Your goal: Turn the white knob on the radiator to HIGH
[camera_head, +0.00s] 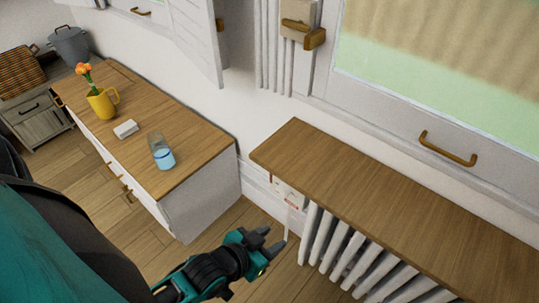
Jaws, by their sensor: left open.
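The white radiator (345,258) stands under a wooden shelf (400,200) at the lower right, its ribs partly covered by the shelf. At its left end, under the shelf corner, is a white panel (287,192) with small red and dark marks. A thin white upright piece (286,222) hangs below it. I cannot make out the knob or its setting. My left gripper (272,241) is open and empty, pointing right, just below the panel and left of the radiator ribs. It appears apart from them. My right gripper is out of view.
A wooden-topped cabinet (190,172) at left holds a yellow mug with a flower (102,103), a small white block (125,129) and a glass of blue liquid (161,152). Open wooden floor (225,225) lies between cabinet and radiator. A window with a brass handle (447,150) is above the shelf.

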